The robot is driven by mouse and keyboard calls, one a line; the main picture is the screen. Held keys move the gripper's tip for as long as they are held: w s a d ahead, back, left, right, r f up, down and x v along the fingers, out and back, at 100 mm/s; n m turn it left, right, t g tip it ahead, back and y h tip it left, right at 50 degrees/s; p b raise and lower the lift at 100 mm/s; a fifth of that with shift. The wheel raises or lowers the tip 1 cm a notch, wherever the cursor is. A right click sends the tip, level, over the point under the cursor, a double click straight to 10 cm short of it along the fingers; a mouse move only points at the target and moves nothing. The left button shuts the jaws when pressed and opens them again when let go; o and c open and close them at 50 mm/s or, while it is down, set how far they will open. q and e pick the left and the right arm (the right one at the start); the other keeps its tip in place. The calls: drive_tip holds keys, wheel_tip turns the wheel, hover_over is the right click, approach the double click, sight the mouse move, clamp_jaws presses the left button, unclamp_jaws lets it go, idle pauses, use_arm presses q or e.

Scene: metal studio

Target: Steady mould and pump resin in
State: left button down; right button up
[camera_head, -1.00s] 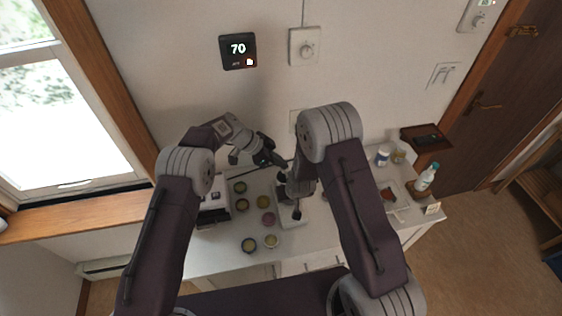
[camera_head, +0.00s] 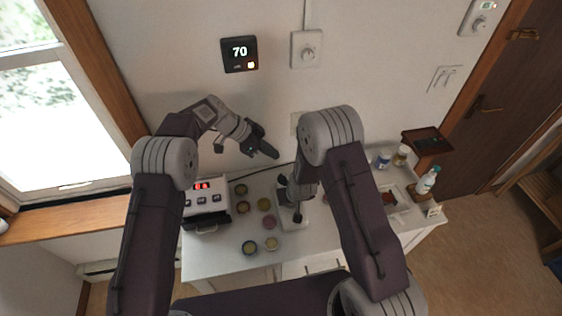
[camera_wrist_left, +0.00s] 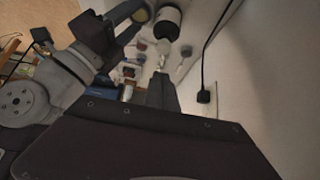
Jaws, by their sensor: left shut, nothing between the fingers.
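My left gripper (camera_head: 268,150) is shut and empty, raised in front of the wall above the back of the white table. In the left wrist view its tapered fingers (camera_wrist_left: 162,92) point into the scene. My right gripper (camera_head: 297,200) is low over a pale flat piece (camera_head: 292,222) in the middle of the table, which may be the mould. My right forearm hides part of it, and I cannot tell its jaws or whether it touches anything. A white bottle with a teal top (camera_head: 427,180) stands at the table's right end. I cannot make out a resin pump.
Several small round pots, such as a yellow one (camera_head: 264,204) and a pink one (camera_head: 269,222), stand left of the pale piece. A white box with red digits (camera_head: 207,204) stands at the table's left end. Small jars (camera_head: 383,159) stand at the back right.

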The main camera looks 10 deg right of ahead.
use_arm(q)
drive_tip(key=shift+v, duration=2)
drive_tip(key=shift+w, duration=0.1)
